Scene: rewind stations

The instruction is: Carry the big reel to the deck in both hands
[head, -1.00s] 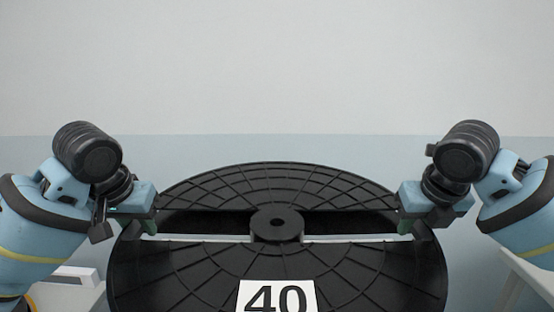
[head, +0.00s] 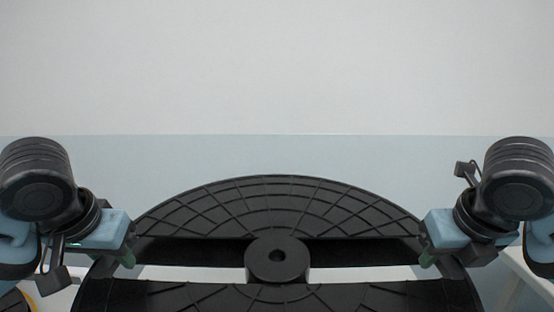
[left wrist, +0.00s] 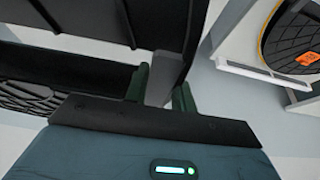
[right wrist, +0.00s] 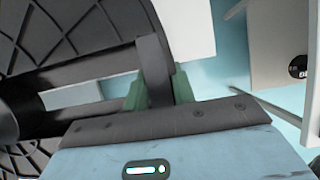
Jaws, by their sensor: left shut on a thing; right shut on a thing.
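The big reel (head: 275,200) is black, with a ribbed face, a wide slot across it and a round hub (head: 277,258) in the middle. It fills the lower middle of the head view, and its near part is cut off by the bottom edge. My left gripper (head: 124,252) is shut on its left rim; the left wrist view shows the rim (left wrist: 168,75) between the green fingers. My right gripper (head: 430,252) is shut on its right rim, which also shows between the fingers in the right wrist view (right wrist: 154,70). The reel looks held between both hands.
A white stand (left wrist: 255,72) holds another dark reel with an orange label (left wrist: 305,59) in the left wrist view. White furniture (right wrist: 261,45) with a round black mark shows in the right wrist view. A pale surface edge (head: 532,272) is at the right. A plain wall is behind.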

